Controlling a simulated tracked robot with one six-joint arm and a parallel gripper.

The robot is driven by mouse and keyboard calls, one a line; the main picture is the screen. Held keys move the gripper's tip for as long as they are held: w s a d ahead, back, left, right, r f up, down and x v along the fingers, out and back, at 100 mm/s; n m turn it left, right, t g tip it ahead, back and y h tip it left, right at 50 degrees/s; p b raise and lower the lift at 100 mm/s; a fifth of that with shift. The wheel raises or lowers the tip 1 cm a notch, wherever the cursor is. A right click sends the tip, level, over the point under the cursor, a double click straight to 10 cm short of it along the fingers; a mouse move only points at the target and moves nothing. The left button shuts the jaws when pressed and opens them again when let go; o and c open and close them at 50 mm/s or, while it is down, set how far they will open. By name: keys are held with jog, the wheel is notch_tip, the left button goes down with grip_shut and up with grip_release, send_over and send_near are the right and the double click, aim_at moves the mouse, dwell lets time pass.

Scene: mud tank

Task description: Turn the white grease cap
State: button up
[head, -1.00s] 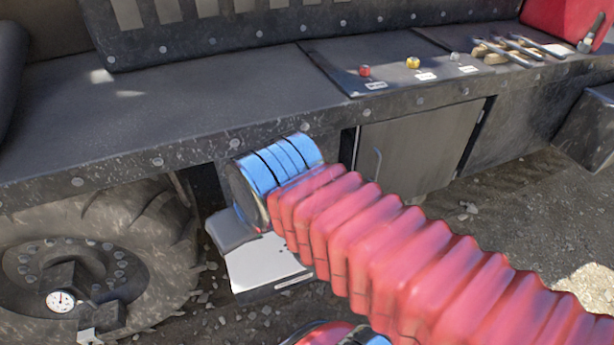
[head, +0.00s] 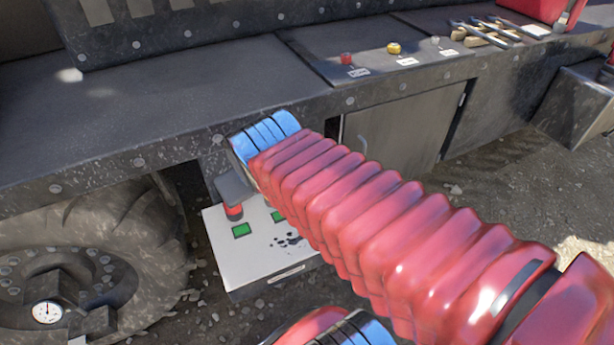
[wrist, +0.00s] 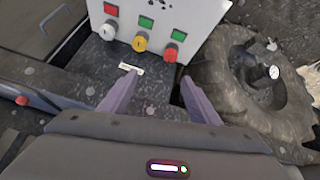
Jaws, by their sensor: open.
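A small pale cap (head: 435,41), likely the white grease cap, stands on the right of the dark deck panel in the head view, beside a yellow cap (head: 393,47) and a red cap (head: 346,58). It cannot be made out in the wrist view. My gripper (wrist: 159,78) has its two fingers spread, with nothing between them. It is below the deck edge, over the white control box (head: 222,258), well left of the pale cap.
The control box has green squares (wrist: 146,22) and red and yellow knobs (wrist: 140,43). A large wheel (head: 95,240) with a gauge (head: 47,312) stands at left. A closed cabinet (head: 395,140) is below the deck. Tools (head: 490,36) lie right of the caps. The left deck is clear.

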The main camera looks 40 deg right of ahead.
jog(key=w+d+f+t+h, duration=0.1)
jog(key=w+d+f+h, duration=0.2)
jog(key=d, duration=0.8)
jog(key=w+d+f+t, duration=0.1)
jog(key=w+d+f, duration=0.25)
jog(key=d, duration=0.75)
jog(key=s+d+f+t+y, duration=0.2)
jog(key=s+f+t+y, duration=0.3)
jog(key=f, duration=0.7)
jog(key=s, duration=0.2)
jog(key=shift+s+d+n, duration=0.15)
jog(key=shift+s+n, duration=0.25)
jog(key=shift+w, duration=0.1)
jog(key=x, duration=1.3)
jog(key=shift+w+f, duration=0.15)
jog(key=shift+w, duration=0.1)
jog(key=c, duration=1.1)
